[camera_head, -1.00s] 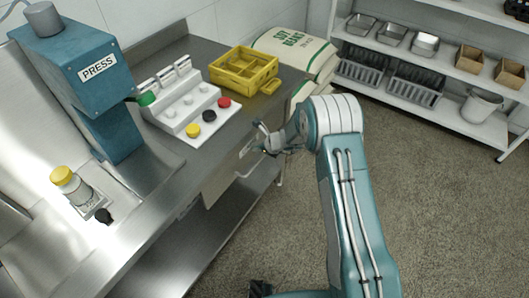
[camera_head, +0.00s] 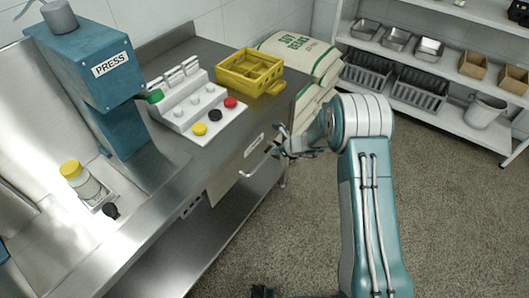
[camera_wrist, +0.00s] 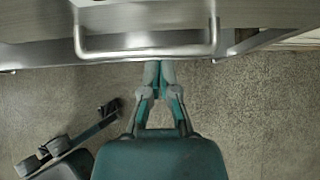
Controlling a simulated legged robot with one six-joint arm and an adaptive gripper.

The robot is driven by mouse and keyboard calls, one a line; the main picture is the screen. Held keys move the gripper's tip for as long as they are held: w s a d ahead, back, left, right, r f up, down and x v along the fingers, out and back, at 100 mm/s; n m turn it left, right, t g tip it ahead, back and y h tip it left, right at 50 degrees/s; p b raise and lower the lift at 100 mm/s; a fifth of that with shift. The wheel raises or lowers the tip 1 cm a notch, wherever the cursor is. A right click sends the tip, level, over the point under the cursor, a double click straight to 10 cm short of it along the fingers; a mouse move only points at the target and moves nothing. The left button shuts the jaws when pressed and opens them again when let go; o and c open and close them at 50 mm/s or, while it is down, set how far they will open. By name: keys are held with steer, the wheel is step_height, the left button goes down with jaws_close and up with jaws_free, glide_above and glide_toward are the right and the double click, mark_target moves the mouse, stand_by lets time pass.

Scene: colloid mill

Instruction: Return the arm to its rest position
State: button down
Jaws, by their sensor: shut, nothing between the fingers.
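My arm is teal and white and rises on the right of the head view, bent over at its top. My gripper (camera_head: 279,152) hangs in front of the steel bench's edge, near a drawer handle (camera_head: 262,160). In the wrist view my gripper (camera_wrist: 160,66) is shut, its fingers together and nothing between them. The drawer handle (camera_wrist: 147,52) crosses the wrist view just beyond the fingertips; I cannot tell whether they touch it.
The steel bench (camera_head: 165,170) holds a blue press (camera_head: 85,60), a button panel (camera_head: 200,105), a yellow crate (camera_head: 250,72) and a yellow-capped jar (camera_head: 82,182). Sacks (camera_head: 300,60) and a shelf rack (camera_head: 440,108) stand behind. The speckled floor (camera_head: 460,210) on the right is clear.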

steer(key=v, duration=0.6)
steer(key=shift+s+d+r, duration=0.15)
steer(key=shift+d+r, duration=0.05)
steer(key=shift+d, duration=0.15)
steer(key=s+d+r+n+g+h, duration=0.1)
steer(key=s+r+n, duration=0.5)
steer(key=r, duration=0.5)
steer(key=s+d+r+n+h, duration=0.1)
steer(key=s+d+r+n, duration=0.1)
steer(key=s+r+n, duration=0.65)
steer(key=s+d+r+n+t+h, duration=0.1)
steer(key=s+d+r+n+h, duration=0.2)
steer(key=s, duration=0.7)
steer(key=s+d+r+n+t+h, duration=0.1)
steer(key=s+d+r+n+h, duration=0.1)
steer(key=s+d+r+n, duration=0.4)
steer(key=s+d+r, duration=0.1)
steer(key=s, duration=0.3)
steer(key=shift+s+h, duration=0.25)
steer(key=shift+h, duration=0.15)
steer(key=shift+n, duration=0.25)
